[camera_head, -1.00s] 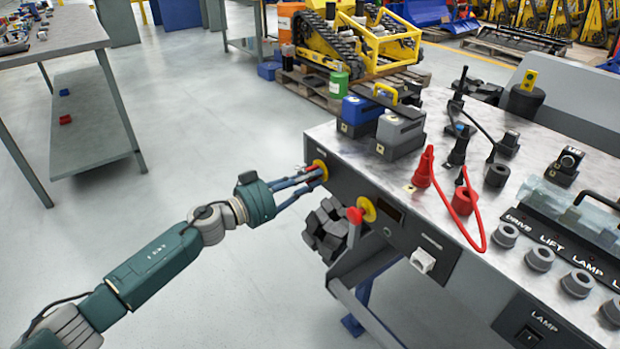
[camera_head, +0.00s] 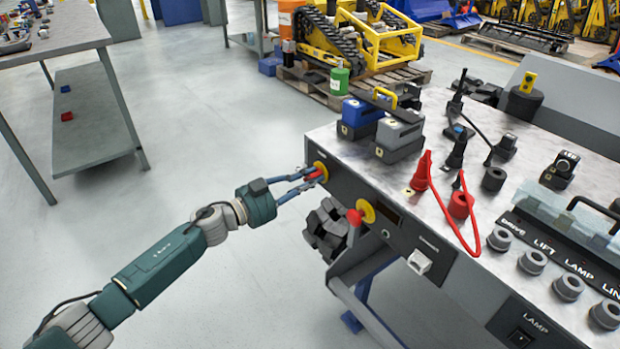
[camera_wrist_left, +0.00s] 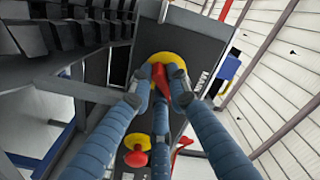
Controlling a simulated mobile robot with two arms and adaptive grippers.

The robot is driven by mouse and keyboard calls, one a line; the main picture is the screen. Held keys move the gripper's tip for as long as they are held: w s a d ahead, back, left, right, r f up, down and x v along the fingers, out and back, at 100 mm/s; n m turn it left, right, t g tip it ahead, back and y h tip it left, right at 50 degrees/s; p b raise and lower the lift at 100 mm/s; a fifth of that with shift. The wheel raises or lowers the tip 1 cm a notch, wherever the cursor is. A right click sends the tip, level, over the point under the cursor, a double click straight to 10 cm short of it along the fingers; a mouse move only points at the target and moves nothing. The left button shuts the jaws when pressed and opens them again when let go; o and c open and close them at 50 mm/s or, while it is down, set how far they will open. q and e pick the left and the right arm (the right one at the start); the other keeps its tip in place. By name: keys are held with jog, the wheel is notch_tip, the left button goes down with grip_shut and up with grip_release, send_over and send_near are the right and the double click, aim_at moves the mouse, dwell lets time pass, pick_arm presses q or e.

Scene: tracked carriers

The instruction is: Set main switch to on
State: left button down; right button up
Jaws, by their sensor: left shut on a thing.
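The main switch is a red handle on a round yellow plate (camera_head: 319,166), on the dark front panel at the bench's left corner. My left gripper (camera_head: 314,176) is shut on the red handle (camera_wrist_left: 160,76), with a finger on each side of it. In the left wrist view the yellow plate (camera_wrist_left: 163,58) shows behind the fingertips, and the fingers hide part of the handle. I cannot read the handle's on or off marking. My right gripper is not in view.
A second red knob on a yellow plate (camera_head: 360,214) sits right of the switch on the same panel. A dark blocky part (camera_head: 326,228) is below. Blue (camera_head: 359,118) and grey (camera_head: 399,136) boxes stand on the bench top (camera_head: 440,130). The floor at left is clear.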

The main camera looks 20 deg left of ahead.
pick_arm(q)
jog(key=m, duration=0.5)
jog(key=shift+w+a+m, duration=0.1)
jog(key=shift+m, duration=0.2)
jog(key=shift+m+b, duration=0.4)
jog(key=shift+m, duration=1.5)
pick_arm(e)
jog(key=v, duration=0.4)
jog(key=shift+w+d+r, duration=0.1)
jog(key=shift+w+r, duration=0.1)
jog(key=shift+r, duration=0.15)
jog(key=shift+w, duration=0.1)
